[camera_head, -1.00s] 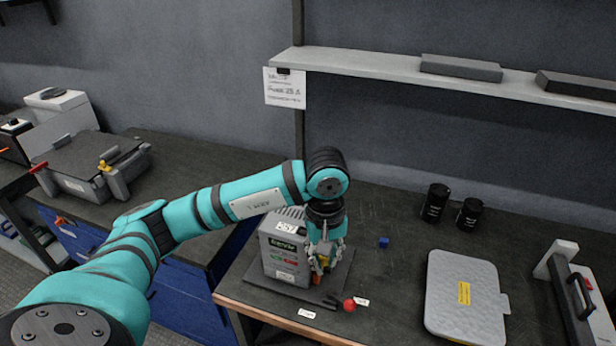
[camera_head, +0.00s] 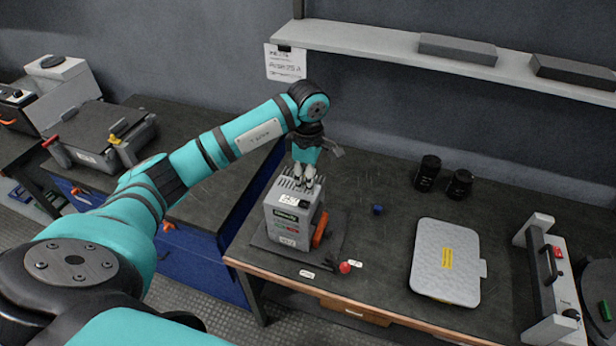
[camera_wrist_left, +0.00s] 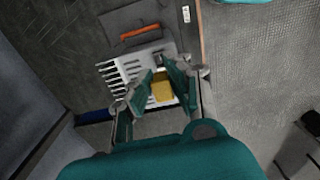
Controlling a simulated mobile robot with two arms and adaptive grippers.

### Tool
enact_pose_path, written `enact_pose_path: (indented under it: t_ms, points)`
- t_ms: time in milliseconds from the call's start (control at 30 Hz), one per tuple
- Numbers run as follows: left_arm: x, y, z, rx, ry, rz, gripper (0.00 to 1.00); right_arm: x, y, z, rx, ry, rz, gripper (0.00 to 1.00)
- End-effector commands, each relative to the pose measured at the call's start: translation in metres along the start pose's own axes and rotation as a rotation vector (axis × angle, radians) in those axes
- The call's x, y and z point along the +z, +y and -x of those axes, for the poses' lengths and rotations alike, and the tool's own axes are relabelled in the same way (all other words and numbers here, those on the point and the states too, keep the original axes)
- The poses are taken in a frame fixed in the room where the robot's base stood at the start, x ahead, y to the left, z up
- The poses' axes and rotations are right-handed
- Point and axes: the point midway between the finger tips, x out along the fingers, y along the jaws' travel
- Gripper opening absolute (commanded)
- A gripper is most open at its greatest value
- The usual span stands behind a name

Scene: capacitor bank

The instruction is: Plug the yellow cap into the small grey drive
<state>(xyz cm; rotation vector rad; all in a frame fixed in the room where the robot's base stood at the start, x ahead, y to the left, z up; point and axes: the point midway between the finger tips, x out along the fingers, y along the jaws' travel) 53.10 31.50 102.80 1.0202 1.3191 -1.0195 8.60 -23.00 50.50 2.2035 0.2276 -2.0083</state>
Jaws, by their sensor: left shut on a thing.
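The small grey drive (camera_head: 283,222) stands on a dark base plate on the bench, with a finned top and an orange-red part (camera_head: 320,230) on its right side. My left gripper (camera_head: 304,184) points down over the drive's finned top, near its back right. In the left wrist view, the left gripper (camera_wrist_left: 160,88) is shut on the yellow cap (camera_wrist_left: 163,91), with the drive's slotted top (camera_wrist_left: 128,68) just beyond it. The cap is hidden in the head view. I cannot tell whether the cap touches the drive. My right gripper is not in view.
A red ball-like knob (camera_head: 345,267) sits in front of the drive. A small blue block (camera_head: 377,210), two black cylinders (camera_head: 428,172) and a grey case (camera_head: 446,290) are to the right. A shelf (camera_head: 400,52) runs above the bench.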

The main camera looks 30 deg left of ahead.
Motion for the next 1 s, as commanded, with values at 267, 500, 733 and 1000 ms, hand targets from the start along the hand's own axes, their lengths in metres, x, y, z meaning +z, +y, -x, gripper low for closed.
enact_pose_path:
  t_ms: [267, 500, 733, 1000]
  points:
    - [0.000, 0.000, -0.019, -0.001, -0.001, -0.001, 0.01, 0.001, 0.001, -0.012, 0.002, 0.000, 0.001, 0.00]
    - [0.000, 0.000, -0.042, 0.000, -0.001, -0.001, 0.01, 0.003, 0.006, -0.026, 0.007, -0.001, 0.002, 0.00]
    - [0.000, 0.000, -0.056, 0.000, 0.000, -0.001, 0.01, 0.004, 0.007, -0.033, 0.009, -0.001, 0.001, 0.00]
    - [0.000, 0.000, -0.056, 0.000, 0.000, -0.002, 0.01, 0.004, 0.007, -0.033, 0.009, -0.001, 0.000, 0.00]
